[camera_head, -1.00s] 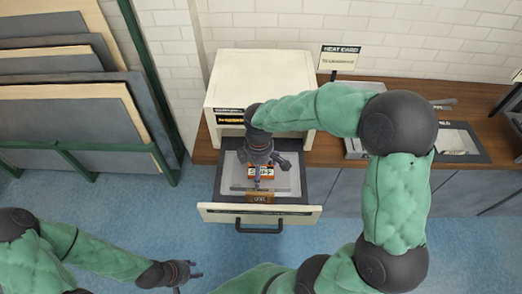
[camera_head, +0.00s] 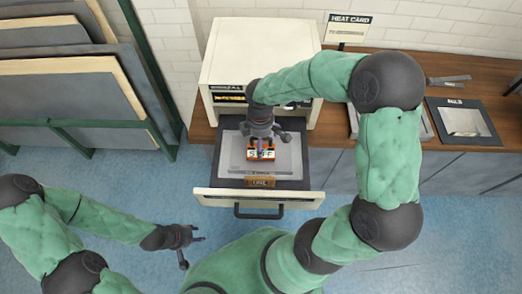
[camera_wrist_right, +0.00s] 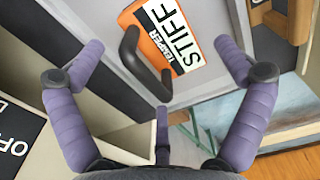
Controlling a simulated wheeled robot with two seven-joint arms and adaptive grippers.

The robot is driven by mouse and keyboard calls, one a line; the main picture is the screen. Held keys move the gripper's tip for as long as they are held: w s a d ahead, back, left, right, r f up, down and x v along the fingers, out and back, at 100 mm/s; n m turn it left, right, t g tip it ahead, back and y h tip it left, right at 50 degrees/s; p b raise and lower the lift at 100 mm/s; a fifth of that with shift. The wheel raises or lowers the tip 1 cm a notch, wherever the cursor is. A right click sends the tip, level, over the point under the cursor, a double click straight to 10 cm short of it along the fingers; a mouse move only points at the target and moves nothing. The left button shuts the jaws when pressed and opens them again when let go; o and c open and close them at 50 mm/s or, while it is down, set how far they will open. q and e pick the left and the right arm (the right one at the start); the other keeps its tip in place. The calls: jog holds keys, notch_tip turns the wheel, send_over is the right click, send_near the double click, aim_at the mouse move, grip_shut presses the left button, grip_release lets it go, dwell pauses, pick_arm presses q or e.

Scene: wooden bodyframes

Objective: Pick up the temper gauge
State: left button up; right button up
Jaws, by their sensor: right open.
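The temper gauge (camera_head: 261,154) is an orange block with a white label reading "STIFF". It lies on a light grey plate (camera_head: 286,159) in the pulled-out drawer (camera_head: 208,199). In the right wrist view the gauge (camera_wrist_right: 168,45) shows "TEMPER STIFF" and has a dark handle (camera_wrist_right: 132,55). My right gripper (camera_head: 265,142) is above the gauge, fingers spread and empty; the wrist view shows the gauge ahead, between the spread fingers (camera_wrist_right: 158,55). My left gripper (camera_head: 192,250) is low at the left over the floor, fingers apart and empty.
The cream cabinet (camera_head: 256,65) stands behind the drawer, on the wooden counter (camera_head: 338,98). A small wooden tag (camera_head: 260,182) is at the drawer front. A "HEAT CARD" sign (camera_head: 348,27) stands behind. A panel rack (camera_head: 75,95) is at the left. Blue floor lies clear in front.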

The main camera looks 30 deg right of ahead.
aim_at(268, 149)
notch_tip(268, 149, down, 5)
jog(key=shift+d+r+b, duration=0.15)
jog(key=shift+b, duration=0.6)
jog(key=shift+r, duration=0.15)
jog(key=c, duration=1.4)
